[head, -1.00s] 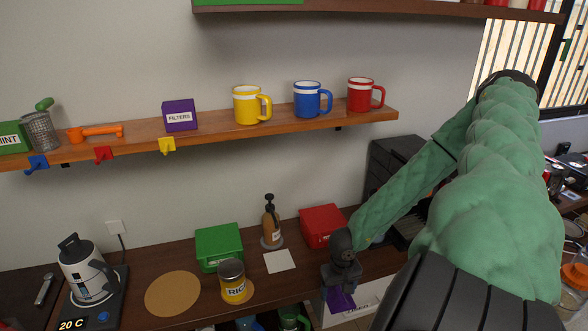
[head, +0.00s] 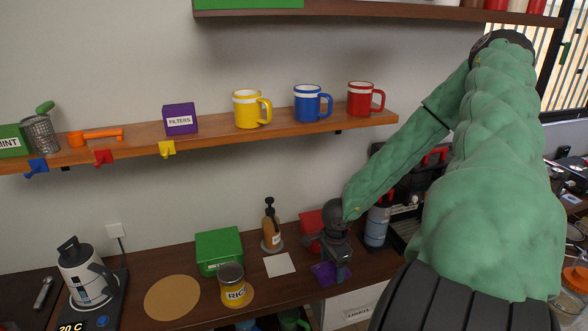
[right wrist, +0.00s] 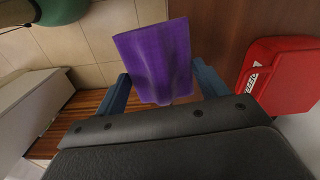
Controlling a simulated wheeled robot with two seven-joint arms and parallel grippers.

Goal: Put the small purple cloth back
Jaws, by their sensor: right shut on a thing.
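The small purple cloth (head: 325,274) is in my right gripper (head: 334,268), near the front edge of the counter by the red box. In the right wrist view, the purple cloth (right wrist: 152,55) is pinched and creased between the blue-grey fingers of my right gripper (right wrist: 163,88), with its free part spread away from the palm. In the head view the gripper body partly hides the cloth. My left gripper is not in view.
Below the cloth is a pale labelled front (head: 350,308). Coloured hooks (head: 103,158) line the shelf (head: 215,134).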

